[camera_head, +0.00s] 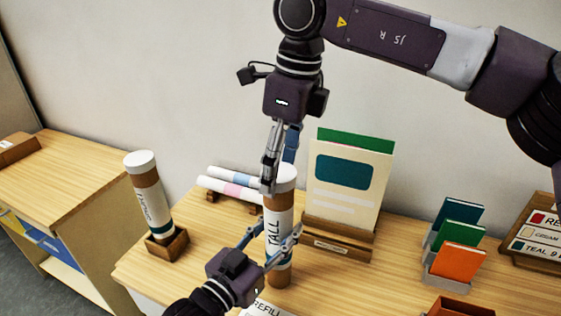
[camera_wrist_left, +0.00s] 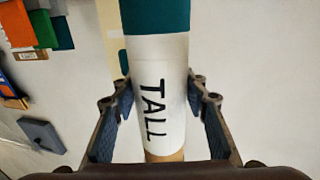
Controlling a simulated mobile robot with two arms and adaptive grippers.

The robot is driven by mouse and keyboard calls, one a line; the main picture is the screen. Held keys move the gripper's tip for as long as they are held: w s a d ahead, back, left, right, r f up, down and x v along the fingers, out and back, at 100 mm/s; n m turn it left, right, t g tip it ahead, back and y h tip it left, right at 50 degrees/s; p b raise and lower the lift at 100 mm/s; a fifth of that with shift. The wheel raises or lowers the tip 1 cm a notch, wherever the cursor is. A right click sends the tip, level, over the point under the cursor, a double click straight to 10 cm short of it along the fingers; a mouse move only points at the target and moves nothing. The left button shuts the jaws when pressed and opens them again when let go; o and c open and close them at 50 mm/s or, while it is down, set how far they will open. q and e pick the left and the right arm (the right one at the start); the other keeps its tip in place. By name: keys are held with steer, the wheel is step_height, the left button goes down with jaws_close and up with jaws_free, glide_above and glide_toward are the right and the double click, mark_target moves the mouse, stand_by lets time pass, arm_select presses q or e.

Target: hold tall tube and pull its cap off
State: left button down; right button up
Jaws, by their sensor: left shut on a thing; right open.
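The tall tube (camera_head: 275,226) stands upright on the table, cardboard brown with a white TALL label. Its white cap (camera_head: 287,178) is on top. My left gripper (camera_head: 274,240) is shut around the tube at the label. In the left wrist view, the tube's TALL label (camera_wrist_left: 158,100) is between its two fingers, with a teal band above it. My right gripper (camera_head: 278,176) comes down from above, open, with its fingers at the cap. One finger overlaps the cap's left side; I cannot tell whether it touches.
Another capped tube (camera_head: 150,198) leans in a wooden holder (camera_head: 167,246) at left. White rolls (camera_head: 231,186) lie behind the tall tube. A large card (camera_head: 346,180) in a wooden stand is close at right. Small coloured cards (camera_head: 459,236) stand farther right.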

mark_target(280, 172)
steer(key=c, duration=1.4)
steer(key=shift+r, duration=0.3)
steer(key=shift+r, duration=0.9)
steer(key=shift+r, duration=2)
arm_select(q)
steer(key=c, duration=1.1)
jaws_free()
